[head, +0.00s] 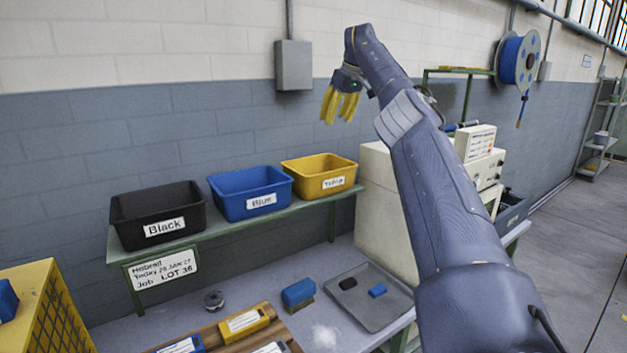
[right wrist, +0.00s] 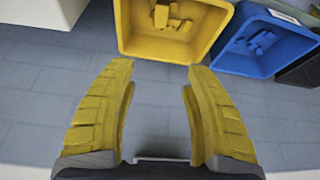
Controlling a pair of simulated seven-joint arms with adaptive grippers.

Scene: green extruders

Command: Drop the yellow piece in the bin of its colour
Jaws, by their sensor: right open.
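The yellow bin (head: 310,186) stands at the right end of the raised green shelf. In the right wrist view, the yellow bin (right wrist: 126,28) has several small yellow pieces (right wrist: 172,18) inside; I cannot tell which one the task means. My right gripper (head: 339,116) is raised above the shelf, with its yellow fingers pointing down. In its wrist view, the right gripper (right wrist: 158,70) is open and empty, with the bin beyond its fingertips. My left gripper is out of view.
The blue bin (head: 252,205) and black bin (head: 140,222) stand left of the yellow one. A grey tray (head: 385,312) on the bench holds a black piece (head: 347,284) and a blue piece (head: 377,290). A yellow labelled block (head: 238,325) lies on wooden strips. A grey wall box (head: 293,65) is near my gripper.

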